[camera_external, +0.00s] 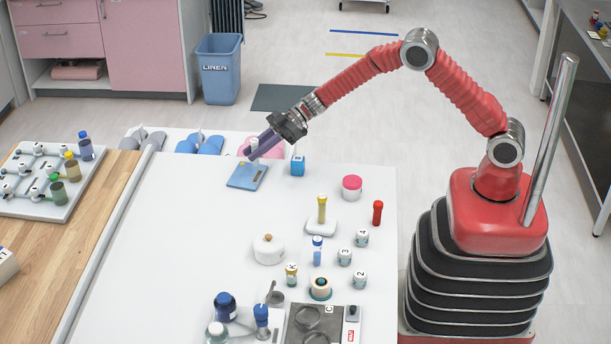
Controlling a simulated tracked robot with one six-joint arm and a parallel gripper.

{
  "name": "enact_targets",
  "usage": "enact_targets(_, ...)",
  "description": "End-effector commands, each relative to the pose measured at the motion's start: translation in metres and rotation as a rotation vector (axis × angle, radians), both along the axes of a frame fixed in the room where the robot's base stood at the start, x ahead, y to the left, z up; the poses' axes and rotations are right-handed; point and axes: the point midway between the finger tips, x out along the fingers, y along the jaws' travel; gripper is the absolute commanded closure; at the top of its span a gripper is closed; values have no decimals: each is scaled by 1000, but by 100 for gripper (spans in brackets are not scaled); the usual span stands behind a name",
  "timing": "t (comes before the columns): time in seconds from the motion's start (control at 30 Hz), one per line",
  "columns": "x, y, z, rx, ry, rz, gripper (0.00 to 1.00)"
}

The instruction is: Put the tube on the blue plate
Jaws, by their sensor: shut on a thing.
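The blue plate (240,181) lies flat near the far left edge of the white table. My gripper (256,149) reaches down over the plate from the upper right. Its dark fingers are shut on a small pale thing, likely the tube (254,145), which is mostly hidden by the fingers.
A pink-lidded jar (351,187), a red tube (377,212), a yellow tube (322,208) on a white stand and a white pot (268,249) stand nearer. The table's left middle is clear.

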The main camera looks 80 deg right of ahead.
Motion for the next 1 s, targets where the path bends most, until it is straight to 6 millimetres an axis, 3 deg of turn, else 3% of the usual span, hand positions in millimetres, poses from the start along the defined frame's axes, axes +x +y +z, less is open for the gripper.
enact_targets(0.3,0,0,-35,0,2,1,100)
enact_targets(0.7,0,0,-39,-1,1,0,100)
enact_targets(0.73,0,0,-38,-1,1,0,80)
enact_targets(1.0,0,0,-38,-1,1,0,63)
